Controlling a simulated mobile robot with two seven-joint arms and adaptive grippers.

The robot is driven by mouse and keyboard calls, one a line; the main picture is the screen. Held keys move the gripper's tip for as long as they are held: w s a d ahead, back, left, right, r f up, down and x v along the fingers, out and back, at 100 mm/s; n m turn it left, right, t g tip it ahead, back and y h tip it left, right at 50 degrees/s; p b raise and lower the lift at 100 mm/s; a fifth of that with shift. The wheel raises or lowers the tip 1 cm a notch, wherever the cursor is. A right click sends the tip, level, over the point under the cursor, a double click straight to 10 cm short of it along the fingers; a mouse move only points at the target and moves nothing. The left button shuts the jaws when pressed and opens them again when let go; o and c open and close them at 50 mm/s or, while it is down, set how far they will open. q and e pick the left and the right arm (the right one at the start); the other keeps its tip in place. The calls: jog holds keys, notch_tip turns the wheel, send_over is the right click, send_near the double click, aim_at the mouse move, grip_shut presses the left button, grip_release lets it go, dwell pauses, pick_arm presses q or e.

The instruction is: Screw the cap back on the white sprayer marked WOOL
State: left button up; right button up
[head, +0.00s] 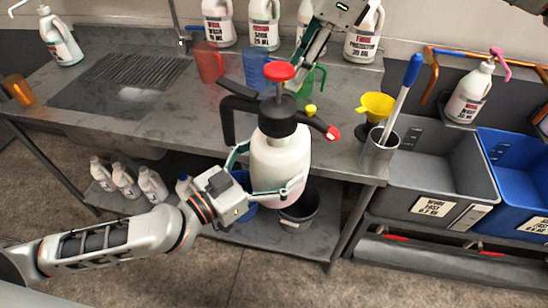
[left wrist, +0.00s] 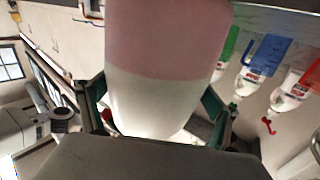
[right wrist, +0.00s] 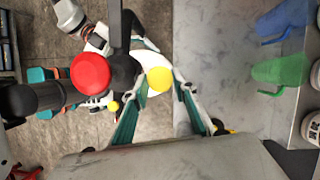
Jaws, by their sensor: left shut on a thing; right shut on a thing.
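The white sprayer (head: 279,165) has a black pump head (head: 277,118) and a red knob (head: 279,71); pinkish liquid shows in its base. No WOOL marking is visible. My left gripper (head: 270,192) is shut around its lower body, holding it upright in front of the counter; the body also fills the left wrist view (left wrist: 165,75). My right gripper (right wrist: 160,84) reaches down behind the pump head, shut on a round yellow cap (right wrist: 160,79). I cannot tell whether the cap touches the sprayer.
The steel counter (head: 190,110) holds a red jug (head: 208,62), a blue jug (head: 257,70), a green jug (head: 315,80) and a yellow funnel (head: 376,105). A steel holder (head: 380,150) with a blue-handled brush stands at the counter's right. Grey (head: 440,165) and blue bins are farther right.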

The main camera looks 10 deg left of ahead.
jog(key=shift+f, duration=0.15)
jog(key=shift+f, duration=1.85)
jog(key=shift+r, duration=0.1)
jog(key=shift+f, duration=0.9)
jog(key=shift+f, duration=0.55)
